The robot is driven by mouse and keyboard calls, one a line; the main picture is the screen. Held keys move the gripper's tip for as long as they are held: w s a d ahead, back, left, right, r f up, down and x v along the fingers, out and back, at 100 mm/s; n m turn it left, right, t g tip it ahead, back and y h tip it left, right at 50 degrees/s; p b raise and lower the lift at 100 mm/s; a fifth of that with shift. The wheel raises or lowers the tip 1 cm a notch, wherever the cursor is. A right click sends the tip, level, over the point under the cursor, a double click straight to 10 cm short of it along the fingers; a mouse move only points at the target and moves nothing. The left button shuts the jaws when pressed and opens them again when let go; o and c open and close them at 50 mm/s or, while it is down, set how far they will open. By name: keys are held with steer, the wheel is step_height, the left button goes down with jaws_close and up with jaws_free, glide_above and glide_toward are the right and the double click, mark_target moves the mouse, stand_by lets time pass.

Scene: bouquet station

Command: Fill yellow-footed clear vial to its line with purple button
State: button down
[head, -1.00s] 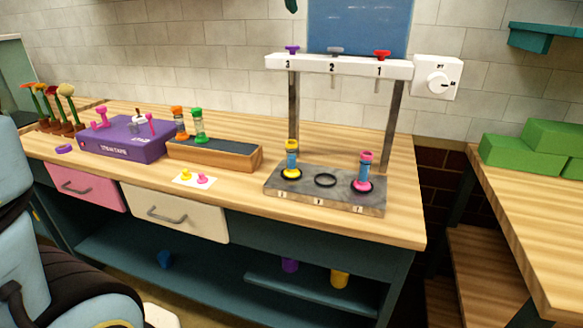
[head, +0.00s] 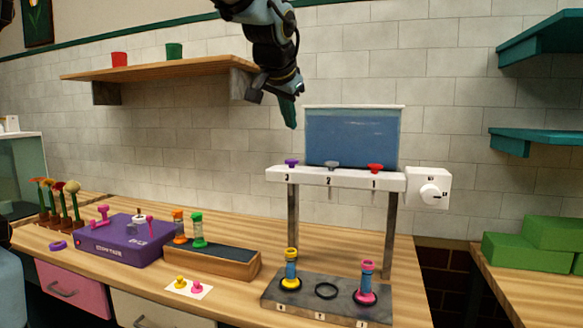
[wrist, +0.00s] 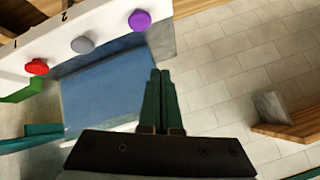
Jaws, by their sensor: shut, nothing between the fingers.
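The yellow-footed vial (head: 291,269) stands upright in the ring marked 3 on the grey base plate, below the left end of the dispenser bar. Its middle looks blue, and the fill line is too small to make out. The purple button (head: 291,162) sits on top of the bar above number 3. It also shows in the wrist view (wrist: 140,20), beyond and left of the fingers. My gripper (head: 291,124) is shut and empty, pointing down above the purple button and clearly apart from it. The closed green fingers also show in the wrist view (wrist: 161,76).
A grey button (head: 332,165) and a red button (head: 375,168) share the bar, with a blue tank (head: 352,137) behind. A pink-footed vial (head: 366,283) stands in the right ring; the middle ring (head: 326,291) is empty. A white dial box (head: 428,188) is at the right.

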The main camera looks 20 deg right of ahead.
steer(key=r+n+p, duration=0.1)
steer(key=n, duration=0.4)
steer(key=r+n+p, duration=0.1)
steer(key=n, duration=0.4)
steer(key=r+n+p, duration=0.1)
steer(key=n+p, duration=0.1)
steer(key=n, duration=0.4)
steer(key=shift+s+d+r+y, duration=0.1)
steer(key=shift+s+d+y, duration=0.1)
steer(key=shift+d+y, duration=0.1)
steer(key=b, duration=0.5)
glide_above(292, 161)
step_height(292, 161, down, 8)
steer(key=shift+w+r, duration=0.1)
steer(key=shift+f+b, duration=0.5)
steer(key=shift+b, duration=0.25)
steer(key=shift+f, duration=0.15)
stand_by(0.6)
steer(key=shift+f+b, duration=0.3)
steer(key=shift+b, duration=0.4)
